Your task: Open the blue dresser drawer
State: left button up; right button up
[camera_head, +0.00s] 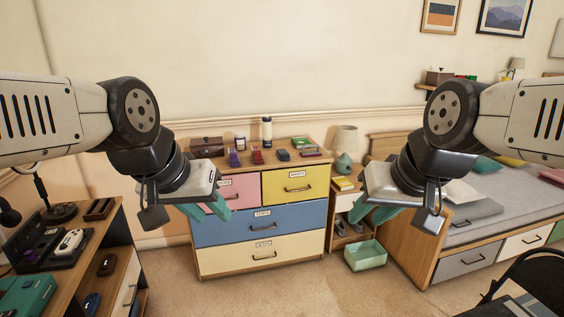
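The dresser (325,190) stands against the back wall in the middle of the view. Its wide blue drawer (303,222) is shut and flush with the front. It lies below a pink drawer and a yellow drawer and above a cream drawer. A dark handle (263,228) sits at the blue drawer's middle, under a small label. My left gripper (206,211) is open and empty; its teal fingers overlap the dresser's left side in the picture. My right gripper (373,211) is open and empty to the right of the dresser. Neither gripper touches the handle.
Bottles, a box and small items stand on the dresser top. A small nightstand (345,200) and a green bin (365,256) are to its right, then a bed (500,222). A desk (75,240) stands at left. The floor (270,292) before the dresser is clear.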

aim_at(270, 220)
jog(key=i+j+z, duration=0.1)
jog(key=i+j, duration=0.85)
jog(key=i, duration=0.15)
jog(key=i+j, duration=0.2)
jog(key=j, duration=0.15)
jog(key=i+j, duration=0.2)
jog(key=j, duration=0.2)
jog(key=i+j, duration=0.2)
jog(key=j, duration=0.15)
jog(key=i, duration=0.15)
